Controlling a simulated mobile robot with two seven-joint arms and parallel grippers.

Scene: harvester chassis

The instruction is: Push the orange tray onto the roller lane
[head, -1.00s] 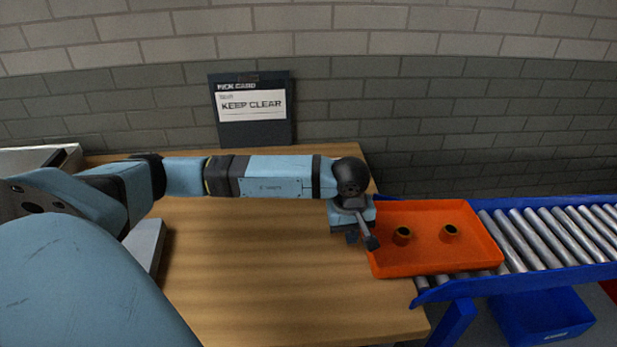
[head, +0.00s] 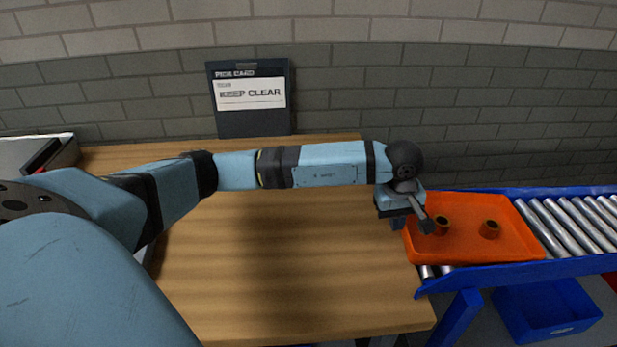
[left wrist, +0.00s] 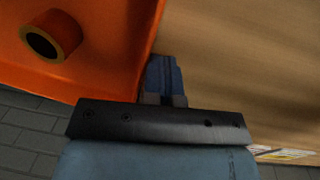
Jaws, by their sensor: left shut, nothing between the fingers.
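The orange tray (head: 462,242) lies on the near end of the roller lane (head: 568,228), past the right edge of the wooden table. My right gripper is out of view.
The wooden table (head: 290,270) is bare in the middle. A dark pick card board reading KEEP CLEAR (head: 250,118) stands at its back against the brick wall. A blue bin (head: 545,312) sits below the lane. More rollers are free to the right of the tray.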

